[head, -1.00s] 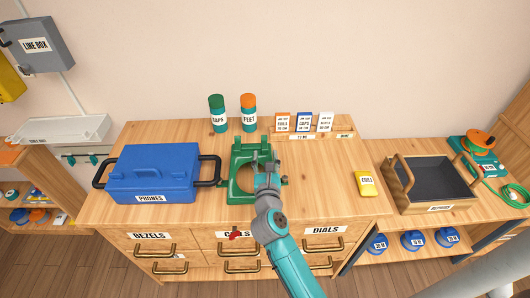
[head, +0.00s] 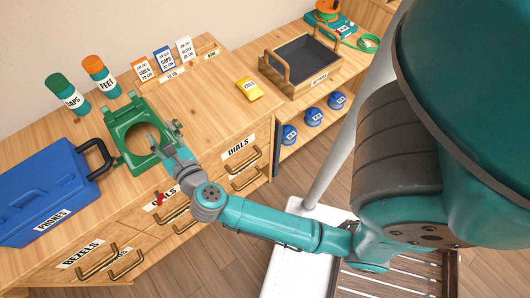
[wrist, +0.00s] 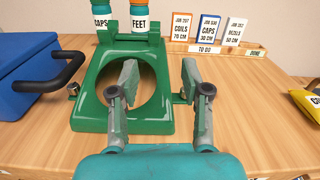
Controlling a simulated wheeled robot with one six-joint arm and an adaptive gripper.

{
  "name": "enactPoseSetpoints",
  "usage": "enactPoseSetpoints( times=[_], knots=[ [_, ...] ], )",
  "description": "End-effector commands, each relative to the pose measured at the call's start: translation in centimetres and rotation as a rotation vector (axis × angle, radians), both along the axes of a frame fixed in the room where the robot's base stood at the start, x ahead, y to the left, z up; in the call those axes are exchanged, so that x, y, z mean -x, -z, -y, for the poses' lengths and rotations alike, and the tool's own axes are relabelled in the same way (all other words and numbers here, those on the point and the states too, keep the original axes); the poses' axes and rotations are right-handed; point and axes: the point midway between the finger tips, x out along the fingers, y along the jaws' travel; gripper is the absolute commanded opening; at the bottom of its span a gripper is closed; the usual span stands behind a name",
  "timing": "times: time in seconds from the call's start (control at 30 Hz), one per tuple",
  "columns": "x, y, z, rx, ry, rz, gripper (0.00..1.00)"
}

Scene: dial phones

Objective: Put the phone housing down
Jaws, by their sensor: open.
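The green phone housing (head: 118,125) rests on the wooden bench top, with a large round hole through its middle. It also shows in the wrist view (wrist: 95,107). My gripper (head: 163,135) is open, with its fingers apart, just at the right front part of the housing. In the wrist view my gripper (wrist: 160,75) has one finger in front of the round hole and the other beside the housing's right edge. I cannot tell whether a finger touches the housing.
A blue PHONES case (head: 45,190) stands left of the housing. CAPS (head: 68,93) and FEET (head: 100,76) bottles stand behind it, beside a card rack (head: 175,75). A yellow COILS packet (head: 248,89) and a dark tray (head: 303,64) lie right. Bench between is clear.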

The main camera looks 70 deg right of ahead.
Motion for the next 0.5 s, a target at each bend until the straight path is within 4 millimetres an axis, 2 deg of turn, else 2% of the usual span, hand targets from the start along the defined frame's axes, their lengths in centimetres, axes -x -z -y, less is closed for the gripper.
enactPoseSetpoints(
  times=[0.23, 0.5],
  knots=[
    [8.0, -0.1, -0.2, 0.555, 0.011, -0.222, 0.47],
    [16.3, -0.5, -3.2, 1.277, -0.038, -0.517, 0.47]
  ],
)
